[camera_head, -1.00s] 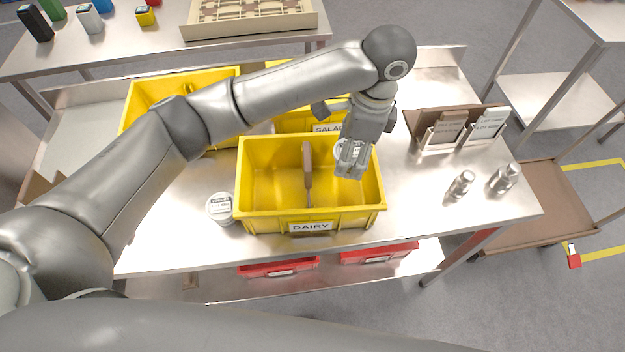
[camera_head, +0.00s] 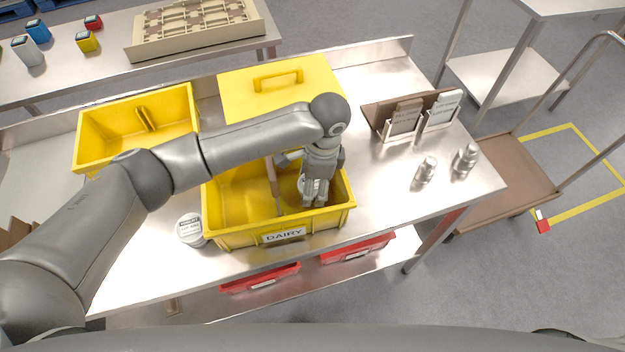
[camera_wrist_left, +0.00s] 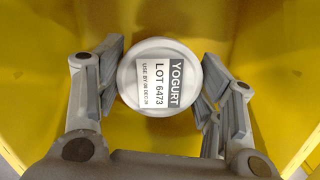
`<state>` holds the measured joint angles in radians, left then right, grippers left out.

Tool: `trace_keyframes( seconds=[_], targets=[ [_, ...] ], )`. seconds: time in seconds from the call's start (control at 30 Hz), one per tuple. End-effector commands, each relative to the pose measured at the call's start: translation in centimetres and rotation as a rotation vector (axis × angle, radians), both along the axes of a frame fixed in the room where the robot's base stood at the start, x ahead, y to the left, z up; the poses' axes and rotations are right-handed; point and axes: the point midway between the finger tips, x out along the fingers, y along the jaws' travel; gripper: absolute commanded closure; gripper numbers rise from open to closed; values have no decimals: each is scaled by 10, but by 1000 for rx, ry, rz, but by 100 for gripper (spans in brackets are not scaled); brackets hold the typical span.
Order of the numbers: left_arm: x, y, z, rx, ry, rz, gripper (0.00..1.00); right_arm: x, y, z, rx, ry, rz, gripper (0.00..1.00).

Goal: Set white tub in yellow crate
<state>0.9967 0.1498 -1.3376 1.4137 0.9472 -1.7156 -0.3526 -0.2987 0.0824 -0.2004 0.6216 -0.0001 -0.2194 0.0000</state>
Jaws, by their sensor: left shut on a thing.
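The yellow crate labelled DAIRY (camera_head: 228,236) stands on the steel table, with an upright divider splitting it into two compartments. My left gripper (camera_head: 313,196) reaches down into its right compartment, shut on a white tub (camera_head: 308,183). In the left wrist view the tub (camera_wrist_left: 159,78) shows a round lid labelled YOGURT, between the two fingers (camera_wrist_left: 160,92), with yellow crate walls around. Whether the tub touches the crate floor cannot be told. A second white tub (camera_head: 191,230) stands on the table just left of the crate. My right gripper is not in view.
A yellow crate (camera_head: 90,148) stands behind left, and a yellow lidded box (camera_head: 240,97) directly behind. A card holder (camera_head: 400,125) and two metal shakers (camera_head: 426,171) stand on the right. Red bins (camera_head: 262,279) sit on the lower shelf. The table's front right is clear.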

Motion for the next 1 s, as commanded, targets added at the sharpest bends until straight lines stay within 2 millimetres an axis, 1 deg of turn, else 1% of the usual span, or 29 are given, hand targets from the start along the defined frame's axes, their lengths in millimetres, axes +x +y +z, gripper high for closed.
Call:
trace_keyframes(
  seconds=[0.33,0.37,0.5,0.53,0.87,0.97,1.0],
  targets=[
    [0,-1,-3,-1,0,0,70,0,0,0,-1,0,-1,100],
    [0,-1,-3,-1,0,0,37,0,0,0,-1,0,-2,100],
    [0,0,-3,-1,0,0,19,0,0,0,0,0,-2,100],
    [0,0,-3,-1,0,0,16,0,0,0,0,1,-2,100],
    [0,0,-2,-1,-1,0,16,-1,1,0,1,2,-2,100],
    [1,-1,3,-2,-2,0,16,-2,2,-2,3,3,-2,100],
    [1,-2,8,-2,-2,0,16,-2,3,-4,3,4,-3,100]
  ],
)
